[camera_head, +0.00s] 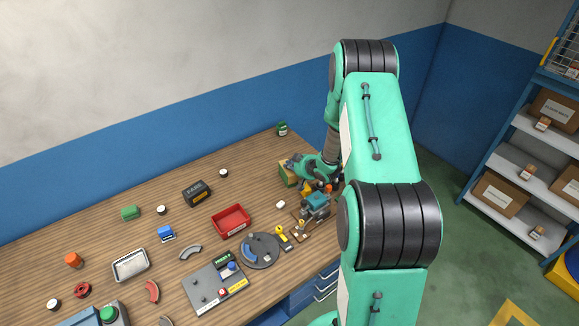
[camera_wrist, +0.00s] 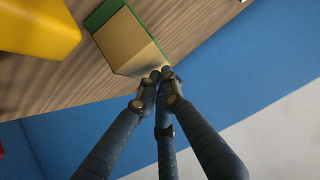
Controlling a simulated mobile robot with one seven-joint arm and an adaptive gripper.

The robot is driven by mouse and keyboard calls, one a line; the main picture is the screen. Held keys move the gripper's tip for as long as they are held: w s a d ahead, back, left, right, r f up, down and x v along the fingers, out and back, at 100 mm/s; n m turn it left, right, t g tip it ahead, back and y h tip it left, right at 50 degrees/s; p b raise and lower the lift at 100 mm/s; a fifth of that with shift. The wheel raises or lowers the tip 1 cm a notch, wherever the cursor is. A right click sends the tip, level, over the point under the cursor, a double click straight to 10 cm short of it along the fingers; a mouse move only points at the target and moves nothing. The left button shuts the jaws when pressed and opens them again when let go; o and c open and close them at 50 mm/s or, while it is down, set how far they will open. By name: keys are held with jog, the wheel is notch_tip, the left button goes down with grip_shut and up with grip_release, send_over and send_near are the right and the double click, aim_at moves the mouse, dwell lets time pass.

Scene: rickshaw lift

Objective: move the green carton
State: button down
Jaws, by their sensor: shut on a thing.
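The green carton (camera_head: 287,174) is a small box with a tan face and green sides, near the back right of the wooden table in the head view. It shows large in the wrist view (camera_wrist: 130,42), resting on or just over the wood grain. My gripper (camera_head: 297,165) is at the carton. In the wrist view my dark fingers (camera_wrist: 160,76) come together at the carton's near lower corner and are shut on it. How deep the grip goes is hidden. My arm covers part of the table's right side in the head view.
A yellow object (camera_wrist: 38,25) is close to the carton in the wrist view. A teal machine (camera_head: 316,204) stands in front of the gripper. A red tray (camera_head: 231,221), black box (camera_head: 196,193) and green jar (camera_head: 282,129) are nearby. The table's back left is fairly clear.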

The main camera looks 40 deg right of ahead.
jog(key=shift+s+r, duration=0.1)
jog(key=shift+r, duration=0.1)
jog(key=shift+s+p, duration=0.25)
jog(key=shift+p, duration=0.05)
jog(key=s, duration=1.1)
jog(key=shift+s, duration=0.25)
jog(key=shift+r, duration=0.15)
